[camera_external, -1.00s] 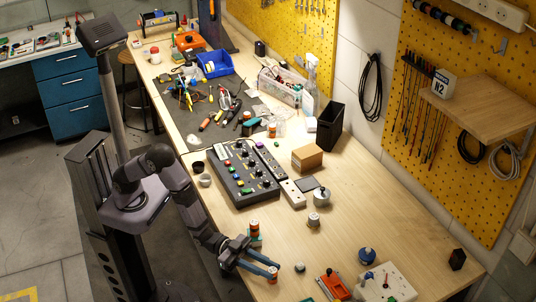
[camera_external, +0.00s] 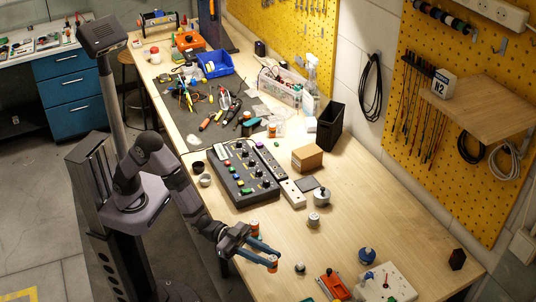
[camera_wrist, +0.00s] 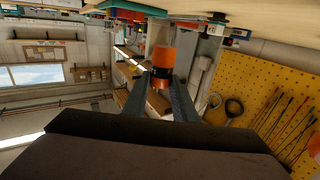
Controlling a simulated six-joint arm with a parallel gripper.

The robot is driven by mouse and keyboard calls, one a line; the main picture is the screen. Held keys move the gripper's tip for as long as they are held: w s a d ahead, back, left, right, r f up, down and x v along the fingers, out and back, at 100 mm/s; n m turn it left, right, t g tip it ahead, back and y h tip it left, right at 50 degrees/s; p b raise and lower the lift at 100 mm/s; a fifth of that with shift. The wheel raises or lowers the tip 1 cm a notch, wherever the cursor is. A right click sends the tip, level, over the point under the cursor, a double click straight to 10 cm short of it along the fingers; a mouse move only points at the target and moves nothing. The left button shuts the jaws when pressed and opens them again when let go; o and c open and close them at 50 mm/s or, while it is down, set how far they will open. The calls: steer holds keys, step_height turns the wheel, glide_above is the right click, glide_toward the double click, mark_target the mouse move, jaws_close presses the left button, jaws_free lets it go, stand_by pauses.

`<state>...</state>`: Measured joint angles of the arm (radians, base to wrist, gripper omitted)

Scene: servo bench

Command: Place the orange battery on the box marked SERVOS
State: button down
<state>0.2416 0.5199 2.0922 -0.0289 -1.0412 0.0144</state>
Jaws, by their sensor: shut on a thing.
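My gripper (camera_external: 270,254) is shut on an orange battery (camera_external: 272,262) near the front edge of the bench. In the wrist view the orange battery (camera_wrist: 163,57), with a dark lower part, sits between the tips of my two fingers (camera_wrist: 160,85). A brown cardboard box (camera_external: 307,158) stands at the middle of the bench, beyond and to the right of my gripper and well apart from it. No SERVOS marking is readable on it. A second orange-and-white cylinder (camera_external: 254,227) shows just behind my fingers, partly hidden.
A small cylinder (camera_external: 314,220) and a silver round part (camera_external: 321,196) stand in front. Bare wood lies to the right.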

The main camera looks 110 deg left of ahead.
steer(key=shift+r, duration=2.05)
